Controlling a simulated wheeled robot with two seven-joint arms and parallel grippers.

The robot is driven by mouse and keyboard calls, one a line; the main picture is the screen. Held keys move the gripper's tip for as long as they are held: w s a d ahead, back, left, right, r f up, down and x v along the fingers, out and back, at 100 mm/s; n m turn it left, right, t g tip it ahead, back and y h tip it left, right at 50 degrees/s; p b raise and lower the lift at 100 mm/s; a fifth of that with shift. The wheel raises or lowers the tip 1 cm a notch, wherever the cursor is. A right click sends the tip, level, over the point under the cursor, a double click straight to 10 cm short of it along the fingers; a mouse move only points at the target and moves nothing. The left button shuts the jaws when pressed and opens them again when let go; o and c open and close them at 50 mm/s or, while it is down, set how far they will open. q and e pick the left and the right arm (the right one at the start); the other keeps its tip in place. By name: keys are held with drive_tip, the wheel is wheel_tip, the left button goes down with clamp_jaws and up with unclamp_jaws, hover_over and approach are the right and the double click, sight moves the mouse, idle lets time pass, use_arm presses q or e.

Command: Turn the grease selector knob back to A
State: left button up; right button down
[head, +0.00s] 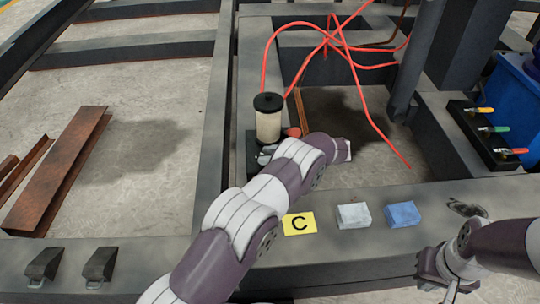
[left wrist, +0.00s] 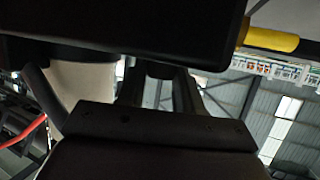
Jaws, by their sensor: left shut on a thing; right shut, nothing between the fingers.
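The grease pump (head: 268,118) has a cream reservoir with a black lid and stands on a dark frame beam in the head view. A red part (head: 293,132) shows at its right side. My left arm reaches up to the pump and hides much of its lower body. In the left wrist view my left gripper's fingers (left wrist: 158,88) are shut close under a black block (left wrist: 120,35). What they hold, apparently the selector knob, is hidden, so its setting cannot be read. My right gripper (head: 452,287) is shut and empty at the lower right, away from the pump.
Red hoses (head: 330,40) loop behind the pump. Valves with coloured handles (head: 486,129) stand at right. Rusty steel (head: 62,170) lies left.

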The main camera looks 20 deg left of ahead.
use_arm(q)
drive_tip(key=o, duration=1)
drive_tip(key=shift+a, duration=0.15)
drive_tip(key=shift+r, duration=0.1)
drive_tip(key=p+v, duration=0.2)
drive_tip(key=v, duration=0.4)
drive_tip(key=shift+d+r, duration=0.15)
drive_tip(key=shift+d, duration=0.2)
drive_tip(key=shift+v, duration=3)
